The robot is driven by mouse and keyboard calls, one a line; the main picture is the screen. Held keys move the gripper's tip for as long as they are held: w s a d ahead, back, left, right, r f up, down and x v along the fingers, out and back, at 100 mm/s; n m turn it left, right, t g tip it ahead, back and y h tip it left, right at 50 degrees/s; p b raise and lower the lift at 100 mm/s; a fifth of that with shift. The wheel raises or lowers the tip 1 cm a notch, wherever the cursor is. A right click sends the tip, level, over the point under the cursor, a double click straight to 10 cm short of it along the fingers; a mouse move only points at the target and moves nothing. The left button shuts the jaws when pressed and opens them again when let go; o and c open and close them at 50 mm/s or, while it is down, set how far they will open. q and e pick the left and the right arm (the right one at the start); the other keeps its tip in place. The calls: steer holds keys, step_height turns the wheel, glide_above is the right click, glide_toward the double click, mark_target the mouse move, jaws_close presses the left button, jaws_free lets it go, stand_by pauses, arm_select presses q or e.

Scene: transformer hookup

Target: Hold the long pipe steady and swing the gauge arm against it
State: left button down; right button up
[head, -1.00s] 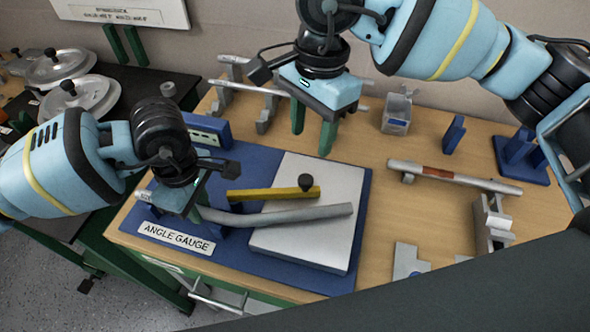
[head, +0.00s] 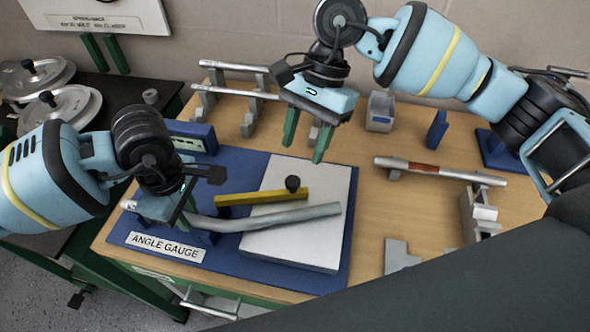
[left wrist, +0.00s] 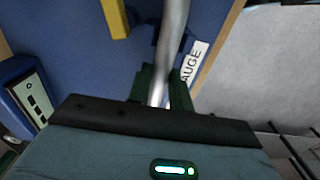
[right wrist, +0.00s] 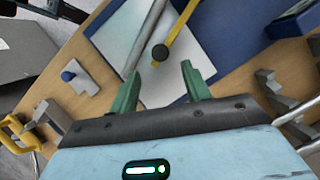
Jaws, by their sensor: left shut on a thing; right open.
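The long grey pipe (head: 290,215) is bent and lies in the blue angle gauge (head: 130,255), its free end over the pale plate (head: 325,235). My left gripper (head: 187,212) is shut around the pipe near its left end; the left wrist view shows the pipe (left wrist: 175,30) between its fingers. The yellow gauge arm (head: 262,196), with a black knob (head: 293,183) near its right end, lies behind the pipe with a visible gap between them. My right gripper (head: 305,145) is open and empty, above and behind the knob; the right wrist view shows the knob (right wrist: 160,53) beyond its fingertips.
A pipe with a red-brown band (head: 425,167) rests on supports at the right. A grey angled block (head: 400,258) lies near the front edge.

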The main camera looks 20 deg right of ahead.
mark_target(293, 180)
steer(key=x, duration=0.7)
steer(key=shift+d, duration=0.1)
steer(key=shift+c, duration=0.2)
steer(key=shift+w, duration=0.1)
jaws_close()
